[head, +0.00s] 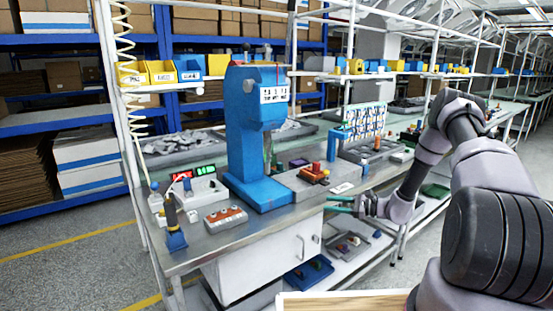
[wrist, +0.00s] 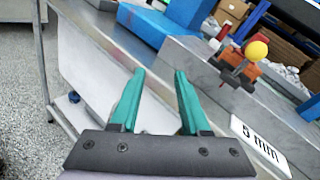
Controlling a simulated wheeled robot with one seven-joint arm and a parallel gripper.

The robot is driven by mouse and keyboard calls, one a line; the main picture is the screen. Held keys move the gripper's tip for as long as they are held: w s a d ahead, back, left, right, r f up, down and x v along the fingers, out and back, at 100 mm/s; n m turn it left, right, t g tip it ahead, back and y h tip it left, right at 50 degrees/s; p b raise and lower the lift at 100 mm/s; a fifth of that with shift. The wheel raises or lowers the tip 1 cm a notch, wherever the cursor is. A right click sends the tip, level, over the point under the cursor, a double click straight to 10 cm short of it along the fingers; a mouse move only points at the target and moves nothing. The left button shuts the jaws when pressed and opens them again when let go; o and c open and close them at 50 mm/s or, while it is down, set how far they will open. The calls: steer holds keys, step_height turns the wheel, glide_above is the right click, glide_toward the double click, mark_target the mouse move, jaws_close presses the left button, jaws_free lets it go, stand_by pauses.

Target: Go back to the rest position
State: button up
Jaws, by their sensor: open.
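My gripper (head: 342,204) is at the front edge of the metal workbench (head: 205,250) in the head view, right of the blue press (head: 245,130). In the wrist view, my gripper's two green fingers (wrist: 157,100) are apart with nothing between them. My arm reaches in from the right of the head view. A small orange and red device (head: 314,173) sits on a grey plate on the bench, beyond my gripper. It also shows in the wrist view with a yellow ball on top (wrist: 257,50).
A display unit with red and green digits (head: 193,184), an orange block (head: 226,217) and a screwdriver in a blue stand (head: 173,225) are on the bench's left. A white cabinet (head: 265,260) and a blue tray (head: 308,273) are below. The floor at left (head: 60,260) is clear.

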steer(key=s+a+r+n+g+h, duration=0.25)
steer(key=s+r+n, duration=0.3)
steer(key=r, duration=0.75)
steer(key=s+a+r+n+g+h, duration=0.1)
steer(key=s+r+n+g+h, duration=0.4)
steer(key=r, duration=0.9)
steer(key=s+d+r+n+t+h, duration=0.2)
steer(key=s+r, duration=0.6)
steer(key=s, duration=0.4)
steer(key=s+d+r+n+t+h, duration=0.2)
steer(key=s+d+r+t+h, duration=0.2)
steer(key=s, duration=0.8)
steer(key=shift+s+d+r+t, duration=0.25)
steer(key=shift+r+t, duration=0.8)
steer(key=shift+r, duration=1.25)
